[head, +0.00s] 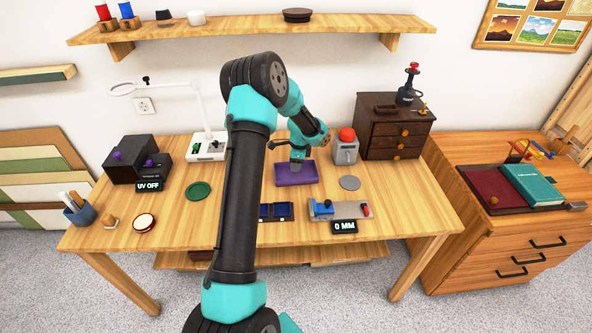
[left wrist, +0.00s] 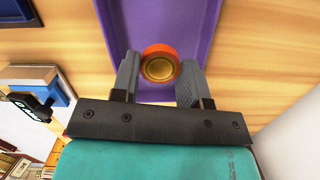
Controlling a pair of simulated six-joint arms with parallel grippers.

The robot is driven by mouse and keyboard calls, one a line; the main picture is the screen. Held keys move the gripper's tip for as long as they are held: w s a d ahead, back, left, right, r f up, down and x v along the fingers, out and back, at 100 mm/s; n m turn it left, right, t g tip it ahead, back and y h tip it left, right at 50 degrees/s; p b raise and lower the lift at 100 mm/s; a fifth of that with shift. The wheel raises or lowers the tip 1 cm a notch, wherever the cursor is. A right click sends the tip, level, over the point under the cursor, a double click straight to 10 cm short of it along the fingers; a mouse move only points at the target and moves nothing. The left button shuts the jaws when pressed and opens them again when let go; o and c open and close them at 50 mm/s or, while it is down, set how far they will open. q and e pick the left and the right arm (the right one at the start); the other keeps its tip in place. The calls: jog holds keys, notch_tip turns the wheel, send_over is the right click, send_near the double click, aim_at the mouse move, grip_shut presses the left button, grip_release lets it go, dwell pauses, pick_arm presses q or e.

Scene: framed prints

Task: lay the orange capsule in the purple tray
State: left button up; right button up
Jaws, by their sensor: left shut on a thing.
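The purple tray (head: 299,177) lies on the wooden table's middle, near its back. My left gripper (head: 297,165) reaches down over the tray. In the left wrist view, the left gripper (left wrist: 160,76) is shut on the orange capsule (left wrist: 160,50), whose round end with a tan centre faces the camera. The purple tray (left wrist: 205,25) shows behind the capsule. I cannot tell whether the capsule touches the tray floor. The capsule is hidden in the head view. My right gripper is not in view.
A grey box with a red button (head: 346,150) and a brown drawer cabinet (head: 380,132) stand right of the tray. A magnifier lamp (head: 205,147) stands left. A grey disc (head: 350,183), blue-and-grey slide device (head: 340,209) and dark blue holder (head: 276,212) lie nearer the front.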

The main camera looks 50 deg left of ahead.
pick_arm(q)
jog(key=shift+f, duration=1.75)
jog(key=shift+f, duration=0.15)
jog(key=o, duration=1)
jog(key=r, duration=0.8)
jog(key=w+d+r, duration=0.1)
jog(key=r, duration=0.3)
jog(key=shift+r, duration=0.15)
